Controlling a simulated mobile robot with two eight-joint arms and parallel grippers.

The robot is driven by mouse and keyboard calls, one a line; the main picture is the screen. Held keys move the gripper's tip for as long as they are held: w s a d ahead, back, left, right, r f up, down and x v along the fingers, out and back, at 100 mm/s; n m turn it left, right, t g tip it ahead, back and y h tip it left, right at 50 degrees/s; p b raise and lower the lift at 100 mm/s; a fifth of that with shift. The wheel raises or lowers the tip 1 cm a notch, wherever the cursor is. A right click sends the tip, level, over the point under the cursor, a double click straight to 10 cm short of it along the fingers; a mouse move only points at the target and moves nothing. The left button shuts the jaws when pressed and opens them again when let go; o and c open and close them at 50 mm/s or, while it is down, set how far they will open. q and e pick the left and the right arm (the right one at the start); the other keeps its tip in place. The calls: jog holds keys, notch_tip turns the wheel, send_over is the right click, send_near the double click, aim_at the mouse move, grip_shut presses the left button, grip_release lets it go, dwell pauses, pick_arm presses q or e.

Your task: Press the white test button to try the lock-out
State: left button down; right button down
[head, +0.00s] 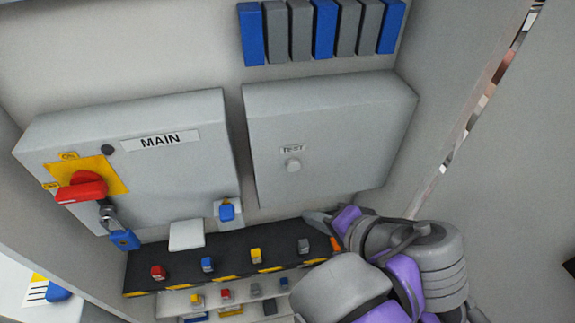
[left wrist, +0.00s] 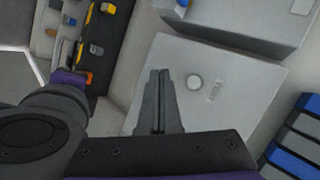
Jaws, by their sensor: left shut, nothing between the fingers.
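The round white test button (head: 293,165) sits under a TEST label on the front of the right grey box (head: 345,120). In the left wrist view the button (left wrist: 194,82) is unobstructed, to the right of my fingers. My left gripper (head: 317,216) is shut and empty. In the head view its tips are below and slightly right of the button, near the box's lower edge. In the left wrist view the shut fingers (left wrist: 163,78) overlap the box's face, apart from the button in the picture. Contact with the box cannot be told. My right gripper cannot be made out.
The MAIN box (head: 150,165) on the left has a red rotary handle (head: 82,188) and a blue padlock (head: 125,240). A black shelf (head: 180,255) with several small padlocks runs below. Blue and grey binders (head: 322,28) stand above. A wall is at right.

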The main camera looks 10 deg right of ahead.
pick_arm(q)
jog(key=shift+w, duration=0.15)
jog(key=w, duration=0.8)
jog(key=shift+w+a, duration=0.15)
jog(key=shift+w, duration=0.2)
dwell(1.9)
jog(key=shift+w, duration=0.4)
jog(key=shift+w+p, duration=0.35)
jog(key=shift+w, duration=0.05)
dwell(0.5)
jog(key=shift+s, duration=0.85)
jog(key=shift+s, duration=2.5)
